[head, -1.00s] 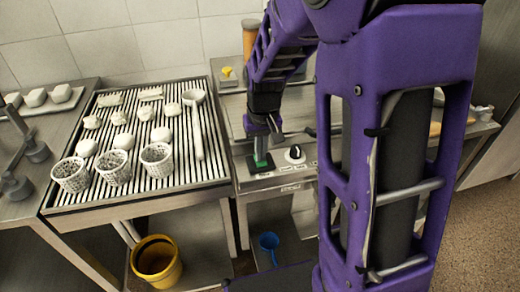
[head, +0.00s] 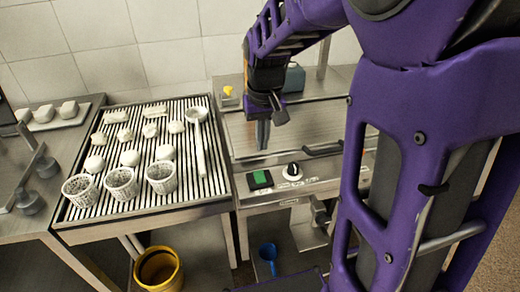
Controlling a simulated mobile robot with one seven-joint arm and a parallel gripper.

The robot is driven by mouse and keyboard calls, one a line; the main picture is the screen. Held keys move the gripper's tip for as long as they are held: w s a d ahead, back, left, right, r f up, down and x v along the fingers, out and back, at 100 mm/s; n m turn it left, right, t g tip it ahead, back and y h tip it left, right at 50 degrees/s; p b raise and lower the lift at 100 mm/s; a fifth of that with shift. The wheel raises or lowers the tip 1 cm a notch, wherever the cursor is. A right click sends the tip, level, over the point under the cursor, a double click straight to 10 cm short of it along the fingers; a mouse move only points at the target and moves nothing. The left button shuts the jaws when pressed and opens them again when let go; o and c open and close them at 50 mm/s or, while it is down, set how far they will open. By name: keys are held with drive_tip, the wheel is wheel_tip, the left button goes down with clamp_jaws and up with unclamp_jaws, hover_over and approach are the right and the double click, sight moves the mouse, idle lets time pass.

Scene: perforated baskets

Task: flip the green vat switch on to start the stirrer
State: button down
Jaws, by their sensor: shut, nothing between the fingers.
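The green vat switch (head: 260,178) is a bright green rocker in a black frame, on the left of the steel front panel. It is in plain view, but I cannot tell which way it is tipped. My gripper (head: 262,136) points down with its fingers shut and empty. It is above and behind the switch, apart from it, over the vat's closed-looking top (head: 305,125). The stirrer itself cannot be made out.
A black-and-white knob (head: 292,170) sits just right of the switch. A slatted draining table (head: 140,190) with white perforated baskets (head: 121,184), white lumps and a ladle (head: 199,140) stands left. A yellow bucket (head: 158,270) and blue jug (head: 269,254) are below.

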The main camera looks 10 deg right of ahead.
sight(259, 173)
drive_tip(key=shift+s+r, duration=0.2)
drive_tip(key=shift+r, duration=0.7)
drive_tip(key=w+b, duration=0.1)
drive_tip(key=b, duration=0.2)
drive_tip(key=shift+w+d+t, duration=0.15)
drive_tip(key=shift+w+t, duration=0.05)
drive_tip(key=shift+t, duration=0.1)
drive_tip(key=shift+r, duration=0.1)
drive_tip(key=f+b, duration=0.1)
drive_tip(key=f, duration=0.3)
drive_tip(key=w+f+b, duration=0.1)
drive_tip(key=f, duration=0.4)
drive_tip(key=w+f+b, duration=0.1)
drive_tip(key=f, duration=0.3)
drive_tip(key=shift+w+f, duration=0.2)
drive_tip(key=shift+f, duration=0.2)
drive_tip(key=shift+w+p, duration=0.1)
drive_tip(key=shift+p, duration=0.2)
